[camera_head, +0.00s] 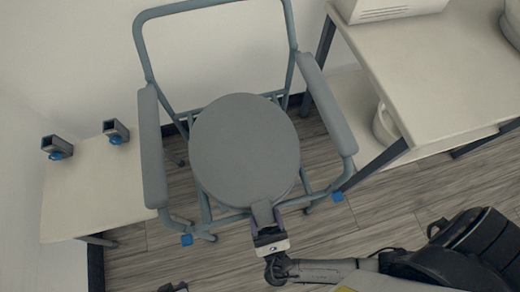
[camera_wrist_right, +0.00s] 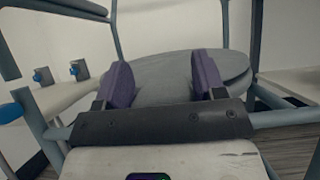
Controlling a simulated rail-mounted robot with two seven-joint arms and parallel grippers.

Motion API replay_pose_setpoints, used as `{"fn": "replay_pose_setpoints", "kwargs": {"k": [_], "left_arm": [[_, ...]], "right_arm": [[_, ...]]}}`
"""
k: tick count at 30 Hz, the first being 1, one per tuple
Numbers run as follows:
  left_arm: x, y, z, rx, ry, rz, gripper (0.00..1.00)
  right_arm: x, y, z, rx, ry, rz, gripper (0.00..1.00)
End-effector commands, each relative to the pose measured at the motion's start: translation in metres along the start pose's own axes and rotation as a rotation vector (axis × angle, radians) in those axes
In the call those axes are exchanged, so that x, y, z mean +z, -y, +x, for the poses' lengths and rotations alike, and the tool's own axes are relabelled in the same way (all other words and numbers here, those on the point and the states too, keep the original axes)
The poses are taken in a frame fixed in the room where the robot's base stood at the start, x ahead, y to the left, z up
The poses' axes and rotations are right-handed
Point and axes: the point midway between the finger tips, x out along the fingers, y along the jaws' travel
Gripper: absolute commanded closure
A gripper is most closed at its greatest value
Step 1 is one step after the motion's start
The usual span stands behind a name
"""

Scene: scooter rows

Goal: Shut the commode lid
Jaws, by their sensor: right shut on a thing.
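The grey commode chair (camera_head: 153,150) stands in the middle of the head view, with armrests on both sides and a tube backrest at the top. Its round grey lid (camera_head: 245,150) covers the seat area; I cannot tell from above whether it rests fully flat. My right gripper (camera_head: 263,215) is at the lid's front edge, shut on its grey front tab. In the right wrist view, the purple fingers (camera_wrist_right: 161,82) stand on either side of this grey part, and the lid (camera_wrist_right: 175,65) extends beyond them.
A low pale table (camera_head: 85,190) at left holds two grey brackets with blue parts. A pale table (camera_head: 430,75) at right has a white box (camera_head: 390,8) on top and a white pot (camera_head: 385,125) below. Blue pieces (camera_head: 187,240) sit by the chair's front legs.

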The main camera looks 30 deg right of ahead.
Motion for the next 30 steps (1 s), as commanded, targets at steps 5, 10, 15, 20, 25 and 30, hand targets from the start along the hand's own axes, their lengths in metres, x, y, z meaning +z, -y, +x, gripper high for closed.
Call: {"fn": "replay_pose_setpoints", "kwargs": {"k": [5, 10, 15, 20, 25, 30], "left_arm": [[0.0016, -0.0003, 0.0052, 0.0, 0.0, 0.0, 0.72], [0.0029, -0.0014, 0.0059, 0.003, 0.002, -0.002, 0.72], [0.0033, -0.0024, 0.006, 0.006, 0.003, -0.006, 0.72], [0.0028, -0.004, 0.0057, 0.01, 0.002, -0.011, 0.72], [0.0042, -0.0042, 0.0052, 0.01, 0.005, -0.011, 0.72], [0.0041, -0.0036, 0.0049, 0.009, 0.005, -0.009, 0.72]], "right_arm": [[-0.0108, 0.0029, -0.0108, 0.003, -0.019, -0.011, 0.79], [-0.0124, 0.0037, -0.0117, 0.005, -0.021, -0.014, 0.79], [-0.0125, 0.0037, -0.0117, 0.005, -0.021, -0.014, 0.79], [-0.0116, 0.0035, -0.0103, 0.003, -0.017, -0.012, 0.23], [-0.0102, 0.0032, -0.0083, 0.0, -0.012, -0.01, 0.11], [-0.0094, 0.003, -0.0072, -0.002, -0.01, -0.009, 0.11]]}}
